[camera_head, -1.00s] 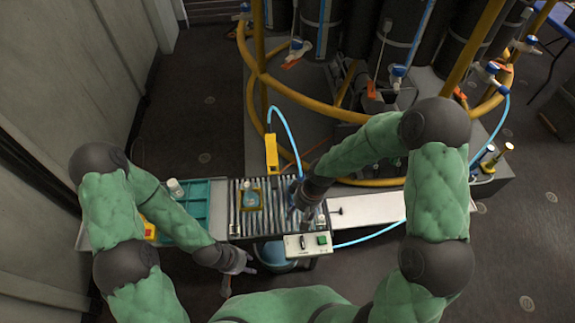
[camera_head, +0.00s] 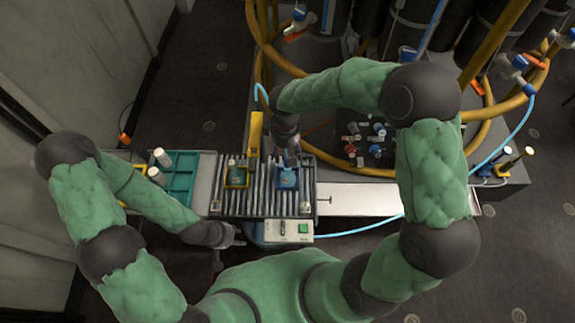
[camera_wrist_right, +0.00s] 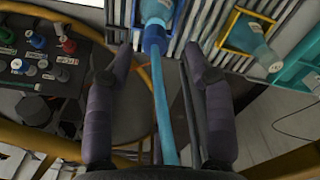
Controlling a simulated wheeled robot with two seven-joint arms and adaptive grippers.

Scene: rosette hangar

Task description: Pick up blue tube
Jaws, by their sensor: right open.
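A tube with a blue cap (camera_wrist_right: 155,37) stands in a blue holder on the roller conveyor. In the head view the blue holder (camera_head: 287,179) sits right of a yellow holder (camera_head: 236,177). My right gripper (camera_head: 291,156) is just behind the blue holder, from above. In the right wrist view my right gripper (camera_wrist_right: 150,62) is open and empty, its fingers spread to either side of the line of the blue-capped tube, which is beyond the tips. My left gripper (camera_head: 236,237) hangs at the conveyor's front left; its jaws are too small to judge.
A teal tray (camera_head: 178,180) with white-capped containers lies left of the conveyor. A control box (camera_head: 289,230) is at its front edge. A black panel with coloured caps (camera_head: 367,147) stands behind right. A light blue hose (camera_wrist_right: 165,120) crosses between my right fingers in the wrist view.

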